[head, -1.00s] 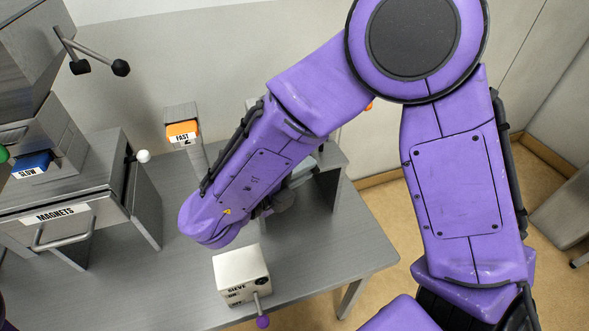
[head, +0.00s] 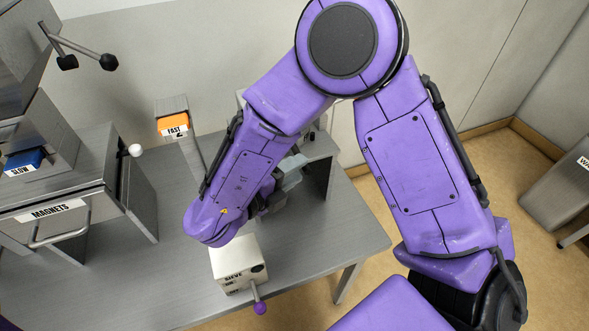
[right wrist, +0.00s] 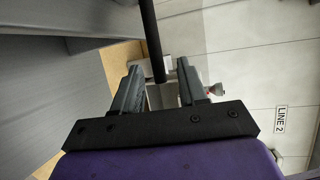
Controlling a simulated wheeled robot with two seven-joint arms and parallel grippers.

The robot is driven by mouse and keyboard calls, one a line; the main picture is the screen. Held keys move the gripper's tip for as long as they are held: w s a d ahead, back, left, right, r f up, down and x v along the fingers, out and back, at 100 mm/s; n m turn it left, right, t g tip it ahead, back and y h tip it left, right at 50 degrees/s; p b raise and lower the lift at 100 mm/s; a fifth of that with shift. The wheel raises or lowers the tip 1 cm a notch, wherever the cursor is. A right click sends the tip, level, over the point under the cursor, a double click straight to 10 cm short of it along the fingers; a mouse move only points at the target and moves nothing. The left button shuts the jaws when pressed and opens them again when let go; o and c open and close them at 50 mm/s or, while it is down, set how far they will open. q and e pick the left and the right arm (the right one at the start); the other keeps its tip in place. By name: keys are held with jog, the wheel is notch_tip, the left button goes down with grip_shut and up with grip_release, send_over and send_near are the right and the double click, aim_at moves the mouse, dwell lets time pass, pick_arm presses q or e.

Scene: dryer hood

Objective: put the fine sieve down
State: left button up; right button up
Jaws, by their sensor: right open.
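I cannot make out the fine sieve for certain in either view; my right arm covers part of the table. My right gripper (head: 283,185) is partly hidden behind my purple forearm, over the table near the grey stand at its far right. In the right wrist view the gripper (right wrist: 160,80) is open, its two grey fingers apart. A dark rod (right wrist: 151,40) comes down from the top and ends between the fingertips in the picture; I cannot tell whether it belongs to the sieve or touches a finger. My left gripper is not in view.
A white box marked SIEVE (head: 238,262) with a purple-knobbed lever stands at the table's front. A MAGNETS drawer cabinet (head: 60,215) stands left. An orange FAST block (head: 173,124) is behind, a blue SLOW block (head: 23,161) far left. The table's right front (head: 335,235) is clear.

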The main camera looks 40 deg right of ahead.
jog(key=b+v, duration=0.2)
jog(key=v, duration=0.9)
jog(key=shift+a, duration=0.25)
